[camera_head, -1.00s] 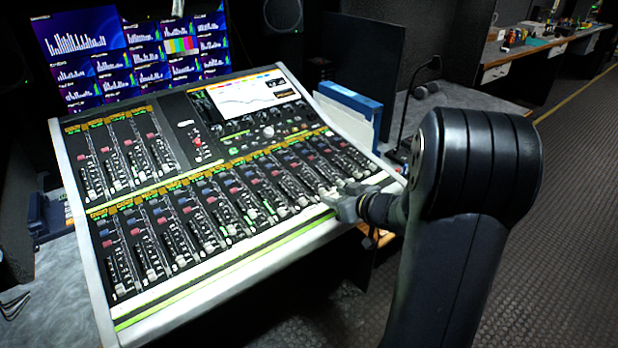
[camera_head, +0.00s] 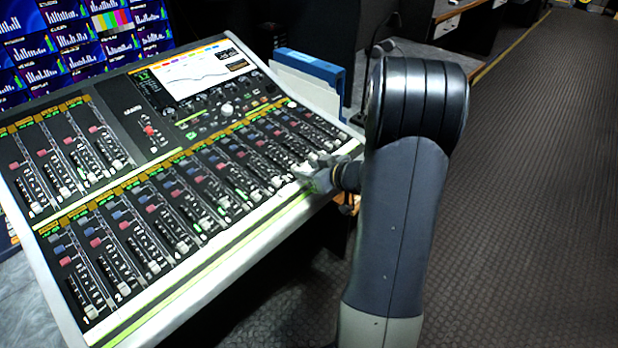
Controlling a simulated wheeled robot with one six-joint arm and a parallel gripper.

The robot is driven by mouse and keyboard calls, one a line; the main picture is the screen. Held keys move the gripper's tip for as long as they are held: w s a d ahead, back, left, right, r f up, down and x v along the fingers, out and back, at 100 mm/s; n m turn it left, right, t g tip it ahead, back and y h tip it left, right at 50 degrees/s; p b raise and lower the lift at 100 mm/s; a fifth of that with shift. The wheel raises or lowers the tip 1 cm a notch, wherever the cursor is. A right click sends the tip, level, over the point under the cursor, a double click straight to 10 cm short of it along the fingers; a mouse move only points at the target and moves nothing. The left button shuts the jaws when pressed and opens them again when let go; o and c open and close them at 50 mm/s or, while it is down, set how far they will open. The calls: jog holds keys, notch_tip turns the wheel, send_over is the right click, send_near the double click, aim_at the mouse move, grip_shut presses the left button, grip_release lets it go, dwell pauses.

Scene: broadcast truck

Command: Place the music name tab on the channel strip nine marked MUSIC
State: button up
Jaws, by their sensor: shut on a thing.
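The mixing console (camera_head: 215,272) fills the left and middle of the view, with a lower row of numbered fader strips. My gripper (camera_head: 308,176) is over the right part of that row, close to the console's front edge. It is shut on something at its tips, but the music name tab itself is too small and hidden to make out. I cannot tell whether the gripper touches the panel. The strip marked MUSIC cannot be read at this size. My arm stands to the right of the console.
Monitors (camera_head: 75,45) stand behind the console. Blue and white folders (camera_head: 310,75) stand at its back right corner. A desk (camera_head: 445,12) is at the back. The floor (camera_head: 540,200) on the right is clear.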

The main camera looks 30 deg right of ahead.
notch_tip(320, 180, down, 2)
jog(key=shift+f, duration=0.1)
jog(key=o, duration=0.9)
jog(key=shift+o, duration=0.2)
jog(key=shift+r, duration=0.2)
jog(key=p+v, duration=0.1)
jog(key=v, duration=1.1)
jog(key=shift+p, duration=0.35)
